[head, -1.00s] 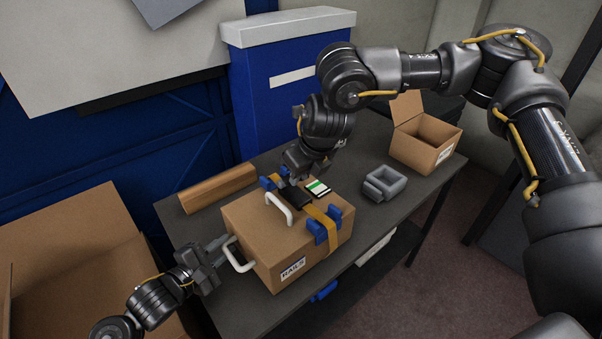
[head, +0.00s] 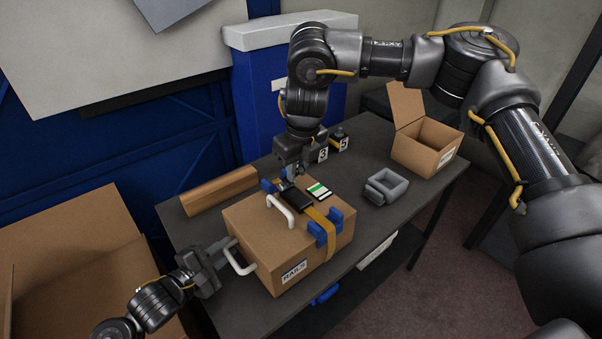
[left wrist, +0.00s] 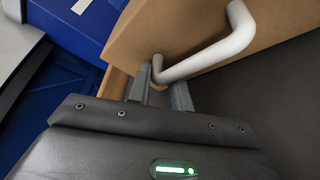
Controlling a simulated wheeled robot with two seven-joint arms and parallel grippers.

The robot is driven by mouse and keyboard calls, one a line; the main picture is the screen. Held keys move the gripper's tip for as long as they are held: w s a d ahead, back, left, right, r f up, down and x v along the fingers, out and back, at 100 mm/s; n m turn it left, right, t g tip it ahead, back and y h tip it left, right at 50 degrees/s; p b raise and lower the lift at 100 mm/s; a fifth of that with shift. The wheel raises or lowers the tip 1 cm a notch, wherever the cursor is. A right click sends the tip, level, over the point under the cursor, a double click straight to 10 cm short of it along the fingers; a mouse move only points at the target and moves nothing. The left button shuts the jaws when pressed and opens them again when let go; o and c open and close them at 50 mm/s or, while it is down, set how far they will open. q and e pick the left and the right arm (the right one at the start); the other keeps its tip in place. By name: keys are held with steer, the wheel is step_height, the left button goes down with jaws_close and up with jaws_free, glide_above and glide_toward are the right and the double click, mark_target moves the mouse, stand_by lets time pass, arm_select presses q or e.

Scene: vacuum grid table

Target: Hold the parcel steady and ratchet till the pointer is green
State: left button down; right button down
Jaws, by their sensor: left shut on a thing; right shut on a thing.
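The cardboard parcel (head: 265,238) sits on the dark table, with a yellow strap (head: 322,219) over it and blue corner guards (head: 327,228). A black ratchet (head: 292,203) lies on the strap on top. Beside it is a small gauge (head: 319,191) with a green band; its pointer is too small to read. My left gripper (head: 227,247) is shut on the white side handle (head: 240,260), which also shows between the fingers in the left wrist view (left wrist: 210,50). My right gripper (head: 288,178) is shut at the ratchet's far end, on what looks like its lever, mostly hidden.
A large open carton (head: 75,250) is at the left.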

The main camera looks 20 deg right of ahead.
steer(key=shift+w+a+r+g+h, duration=0.1)
steer(key=shift+w+a+g+h, duration=0.1)
steer(key=shift+w+g, duration=0.25)
steer(key=shift+w+a+g+h, duration=0.1)
steer(key=shift+w+g+h, duration=0.15)
steer(key=shift+g, duration=0.3)
steer(key=shift+w+a+f+g+h, duration=0.15)
steer(key=shift+w+g, duration=0.1)
steer(key=shift+g, duration=0.2)
steer(key=shift+w+a+f+g+h, duration=0.1)
steer(key=shift+w+g, duration=0.15)
steer(key=shift+g, duration=0.2)
steer(key=shift+w+a+r, duration=0.15)
steer(key=shift+w+r, duration=0.25)
steer(key=shift+w, duration=0.05)
steer(key=shift+r, duration=0.1)
steer(key=c, duration=1.3)
jaws_free()
